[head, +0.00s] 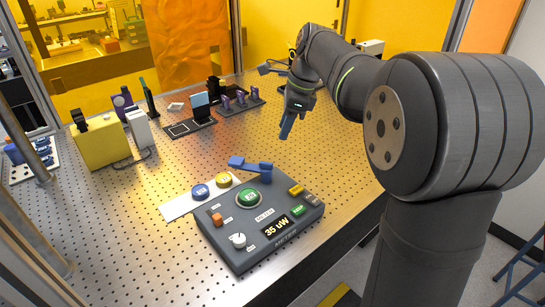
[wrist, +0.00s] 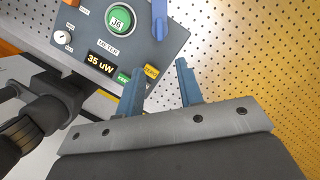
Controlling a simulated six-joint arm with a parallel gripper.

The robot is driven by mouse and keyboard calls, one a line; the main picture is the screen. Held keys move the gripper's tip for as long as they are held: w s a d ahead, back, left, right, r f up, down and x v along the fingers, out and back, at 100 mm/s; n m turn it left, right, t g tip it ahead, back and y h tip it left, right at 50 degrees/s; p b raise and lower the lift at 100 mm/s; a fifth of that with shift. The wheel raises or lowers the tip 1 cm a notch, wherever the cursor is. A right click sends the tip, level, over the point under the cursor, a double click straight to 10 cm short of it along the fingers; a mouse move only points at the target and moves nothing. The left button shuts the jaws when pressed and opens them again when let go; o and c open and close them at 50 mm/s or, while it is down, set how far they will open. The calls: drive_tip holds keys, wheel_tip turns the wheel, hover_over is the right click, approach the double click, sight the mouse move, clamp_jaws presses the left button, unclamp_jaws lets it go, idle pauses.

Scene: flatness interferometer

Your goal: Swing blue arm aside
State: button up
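The blue arm (head: 250,165) lies along the back edge of the dark grey meter box (head: 235,245), its right end at a short blue post. In the wrist view part of the blue arm (wrist: 159,14) shows at the top, beside the green disc (wrist: 119,20) marked J6. The green disc (head: 248,197) sits in a round seat on the box and is uncovered. My gripper (head: 286,128) is above the table, behind the box and apart from the blue arm. In the wrist view my gripper's fingers (wrist: 160,68) are spread with nothing between them.
A blue disc (head: 200,191) and a yellow disc (head: 223,180) lie on a white strip left of the box. The box has a knob (head: 238,240), coloured buttons and a "35 uW" display (head: 276,229). A yellow block (head: 100,144) and optics stand farther back. Perforated table between is clear.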

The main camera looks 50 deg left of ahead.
sight(266, 162)
wheel_tip(266, 162, up, 4)
drive_tip(key=d+m+y, duration=0.1)
drive_tip(key=d+m, duration=0.1)
drive_tip(key=m, duration=0.1)
drive_tip(key=shift+g, duration=0.3)
drive_tip(key=x, duration=1.1)
drive_tip(key=w+x, duration=0.1)
drive_tip(key=x, duration=0.5)
drive_tip(key=shift+a, duration=0.2)
drive_tip(key=shift+c, duration=0.4)
clamp_jaws()
